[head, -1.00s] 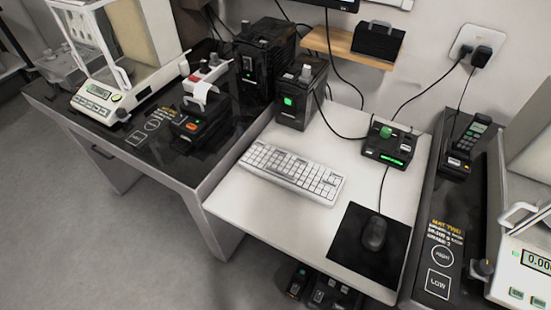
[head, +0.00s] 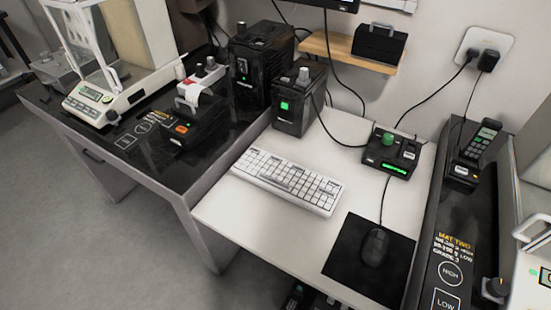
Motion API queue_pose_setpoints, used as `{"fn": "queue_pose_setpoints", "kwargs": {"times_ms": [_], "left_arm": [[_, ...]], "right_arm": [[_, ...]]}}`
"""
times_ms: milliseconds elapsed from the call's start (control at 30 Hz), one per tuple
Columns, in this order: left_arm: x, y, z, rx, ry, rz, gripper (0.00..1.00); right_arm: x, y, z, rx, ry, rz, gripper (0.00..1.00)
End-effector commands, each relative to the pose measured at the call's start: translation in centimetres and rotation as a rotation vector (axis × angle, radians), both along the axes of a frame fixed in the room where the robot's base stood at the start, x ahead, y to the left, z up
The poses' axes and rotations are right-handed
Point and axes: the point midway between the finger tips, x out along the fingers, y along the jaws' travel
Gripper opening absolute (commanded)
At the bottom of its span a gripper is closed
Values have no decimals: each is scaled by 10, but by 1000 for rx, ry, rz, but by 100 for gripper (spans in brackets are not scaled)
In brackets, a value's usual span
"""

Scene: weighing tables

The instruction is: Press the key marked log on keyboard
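The white keyboard (head: 286,181) lies on the pale middle table (head: 255,218), angled down to the right. Its key labels are too small to read, so I cannot tell which key is marked log. Neither of my grippers shows in the head view.
A mouse (head: 375,246) rests on a black mat (head: 343,259) right of the keyboard. Behind are a black box with a green light (head: 299,104) and a device with a green knob (head: 389,154). A balance (head: 100,100) and printer (head: 193,122) stand on the left dark table. A phone (head: 481,141) stands right.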

Motion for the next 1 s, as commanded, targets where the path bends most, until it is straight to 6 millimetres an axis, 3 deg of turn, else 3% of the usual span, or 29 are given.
{"fn": "queue_pose_setpoints", "kwargs": {"times_ms": [67, 433, 1000], "left_arm": [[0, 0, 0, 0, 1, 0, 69], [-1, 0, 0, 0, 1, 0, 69], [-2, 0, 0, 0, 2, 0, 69]], "right_arm": [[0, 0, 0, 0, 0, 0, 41], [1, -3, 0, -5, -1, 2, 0], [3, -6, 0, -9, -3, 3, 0]]}}
